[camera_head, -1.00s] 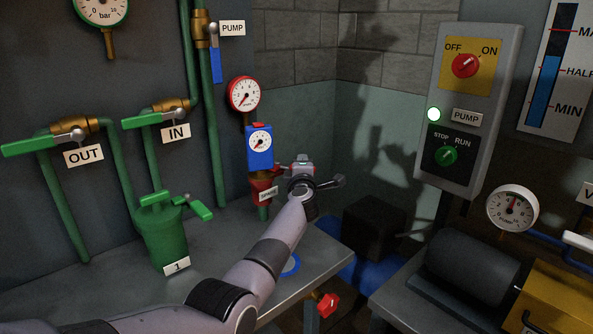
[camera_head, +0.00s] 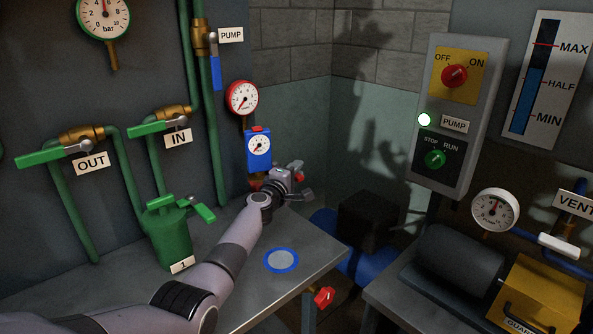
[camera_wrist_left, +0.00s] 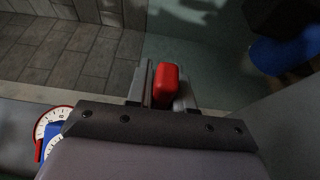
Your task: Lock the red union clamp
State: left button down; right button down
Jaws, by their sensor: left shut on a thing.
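The red union (camera_head: 255,184) sits below the blue gauge box on a pipe near the wall corner, mostly hidden behind my left gripper and wrist. My left gripper (camera_head: 292,178) is just right of it, at the end of my arm. Its fingers are shut on a red clamp handle, which shows as a small red piece (camera_head: 299,177) at the fingers. In the left wrist view the rounded red handle (camera_wrist_left: 166,85) stands between the two grey fingers. Whether the clamp is closed around the union is hidden. My right gripper is not in view.
The blue gauge box (camera_head: 258,149) is just above the union, with a red-rimmed gauge (camera_head: 243,98) higher up. A green canister (camera_head: 168,238) stands left of my forearm. The bench (camera_head: 312,257) has a blue ring mark (camera_head: 281,260). The pump panel (camera_head: 459,115) is right.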

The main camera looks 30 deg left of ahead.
pick_arm(q)
jog(key=shift+h, duration=0.3)
jog(key=c, duration=1.1)
grip_release()
jog(key=shift+s, duration=0.1)
jog(key=shift+s+r+p, duration=0.1)
jog(key=shift+s+p, duration=0.6)
jog(key=shift+p, duration=0.05)
jog(key=shift+s+d+p, duration=0.15)
jog(key=shift+s+p, duration=0.5)
jog(key=shift+s, duration=0.8)
jog(key=shift+s+d+p, duration=0.15)
jog(key=shift+s+p, duration=0.45)
jog(key=shift+s, duration=0.8)
jog(key=shift+d, duration=0.1)
